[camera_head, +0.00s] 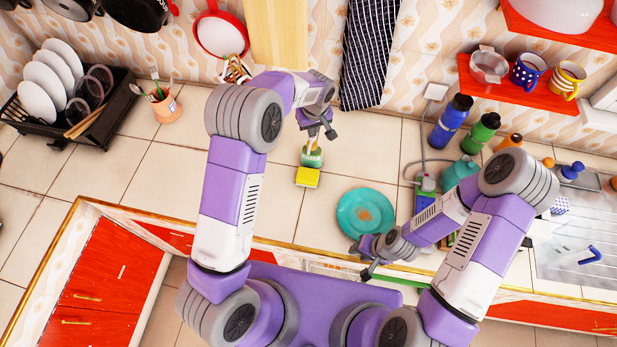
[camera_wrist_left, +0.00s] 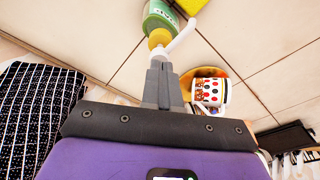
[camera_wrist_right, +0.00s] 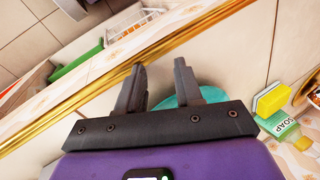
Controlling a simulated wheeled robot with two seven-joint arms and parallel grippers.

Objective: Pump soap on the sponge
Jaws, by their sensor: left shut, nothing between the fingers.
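The green soap bottle (camera_head: 312,158) stands on the tiled counter. The yellow sponge (camera_head: 307,177) lies just in front of it. Both also show in the right wrist view, the sponge (camera_wrist_right: 271,98) beside the bottle (camera_wrist_right: 282,125) labelled SOAP. My left gripper (camera_head: 318,134) is directly above the bottle. In the left wrist view its shut fingers (camera_wrist_left: 161,64) point at the yellow pump top (camera_wrist_left: 158,39), with the white spout beside it; I cannot tell whether they touch. My right gripper (camera_wrist_right: 158,74) is open and empty, near the counter's front edge.
A teal plate (camera_head: 366,214) lies between the sponge and my right gripper. Blue (camera_head: 451,121) and green (camera_head: 482,133) bottles stand at the back right. A dish rack (camera_head: 70,110) and utensil cup (camera_head: 166,108) are at the left. The counter left of the sponge is clear.

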